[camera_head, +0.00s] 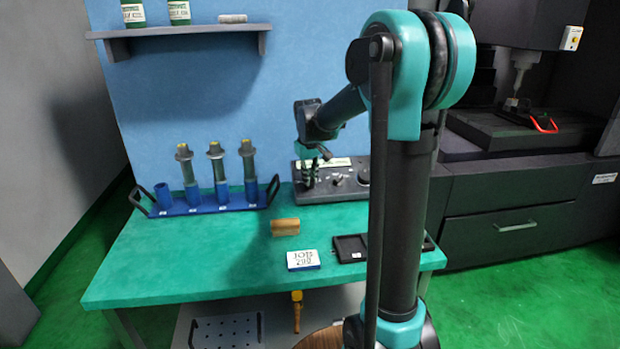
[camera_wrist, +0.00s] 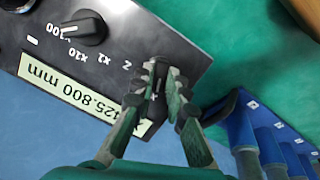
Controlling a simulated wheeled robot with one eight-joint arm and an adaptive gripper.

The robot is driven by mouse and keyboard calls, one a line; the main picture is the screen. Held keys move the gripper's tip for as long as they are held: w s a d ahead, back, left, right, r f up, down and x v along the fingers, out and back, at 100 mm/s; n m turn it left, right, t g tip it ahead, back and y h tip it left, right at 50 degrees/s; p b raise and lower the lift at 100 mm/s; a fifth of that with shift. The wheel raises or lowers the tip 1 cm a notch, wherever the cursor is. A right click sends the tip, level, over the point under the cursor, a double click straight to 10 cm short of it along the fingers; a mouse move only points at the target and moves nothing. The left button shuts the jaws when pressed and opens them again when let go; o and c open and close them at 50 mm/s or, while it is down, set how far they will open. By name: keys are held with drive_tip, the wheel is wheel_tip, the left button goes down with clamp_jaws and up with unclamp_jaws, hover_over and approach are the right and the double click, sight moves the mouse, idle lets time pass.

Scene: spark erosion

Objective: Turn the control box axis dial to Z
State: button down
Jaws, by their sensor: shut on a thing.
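The control box (camera_head: 343,188) stands at the back right of the green table, and its black panel (camera_wrist: 45,50) shows upside down in the wrist view. My gripper (camera_wrist: 165,78) is shut on the axis dial (camera_wrist: 158,82), at the panel's right end in the wrist view. The fingers cover most of this dial, so I cannot tell where it points. A "Z" mark shows just left of the fingers. A second knob (camera_wrist: 84,28), with x1, x10 and x100 marks, is untouched. In the head view my gripper (camera_head: 312,172) is over the box's left end.
A blue rack (camera_head: 170,210) with several upright holders stands left of the box. A wooden block (camera_head: 285,227), a white job card (camera_head: 303,260) and a black tray (camera_head: 350,248) lie in front. A shelf (camera_head: 180,31) hangs above. The table's left front is clear.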

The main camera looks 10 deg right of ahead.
drive_tip(key=m, duration=0.4)
drive_tip(key=shift+m+y, duration=0.3)
drive_tip(key=m, duration=0.4)
drive_tip(key=shift+d+y, duration=0.1)
drive_tip(key=shift+y, duration=0.3)
drive_tip(key=m, duration=0.4)
drive_tip(key=shift+m, duration=0.4)
drive_tip(key=shift+d+m+t+y, duration=0.1)
drive_tip(key=shift+m+t+y, duration=0.3)
drive_tip(key=shift+m, duration=1.5)
drive_tip(key=c, duration=1.5)
unclamp_jaws()
drive_tip(key=shift+c, duration=0.2)
drive_tip(key=shift+s, duration=0.1)
drive_tip(key=v, duration=1.2)
